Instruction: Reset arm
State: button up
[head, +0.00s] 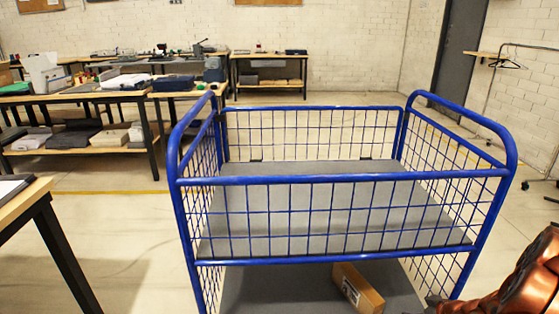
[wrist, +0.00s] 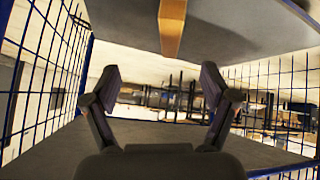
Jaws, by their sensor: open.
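My gripper (wrist: 161,80) is open in the wrist view, with its two dark fingers spread wide and nothing between them. It is at the blue wire-sided cart (head: 340,181), apparently in the space between its two shelves. The wrist picture looks upside down. A brown cardboard box (head: 358,289) lies on the cart's lower shelf (head: 270,290) in the head view. The box also shows at the top of the wrist view (wrist: 172,28), apart from the fingers. In the head view my bronze arm is at the lower right, and the fingers cannot be made out.
The cart's upper shelf (head: 320,205) is bare, with mesh sides and blue rails around it. A table corner (head: 25,200) is at the left. Workbenches (head: 150,95) with goods stand behind. A garment rack (head: 508,62) is at the right. Open floor lies between the cart and benches.

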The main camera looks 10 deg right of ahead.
jog(key=s+a+r+m+g+h+p, duration=0.15)
jog(key=r+p, duration=0.25)
jog(key=r, duration=0.6)
jog(key=s+a+r+g+h+p, duration=0.1)
jog(key=a+r+g+p, duration=0.3)
jog(key=r, duration=0.6)
jog(key=s+a+r+m+h+p, duration=0.15)
jog(key=r+p, duration=0.35)
jog(key=r, duration=0.5)
jog(key=s+a+r+m+g+y+p, duration=0.1)
jog(key=s+a+r+g+y+p, duration=0.2)
jog(key=s+a+r+p, duration=1.1)
jog(key=s+a+r+g, duration=0.2)
jog(key=s+a+r, duration=0.9)
jog(key=shift+s, duration=0.15)
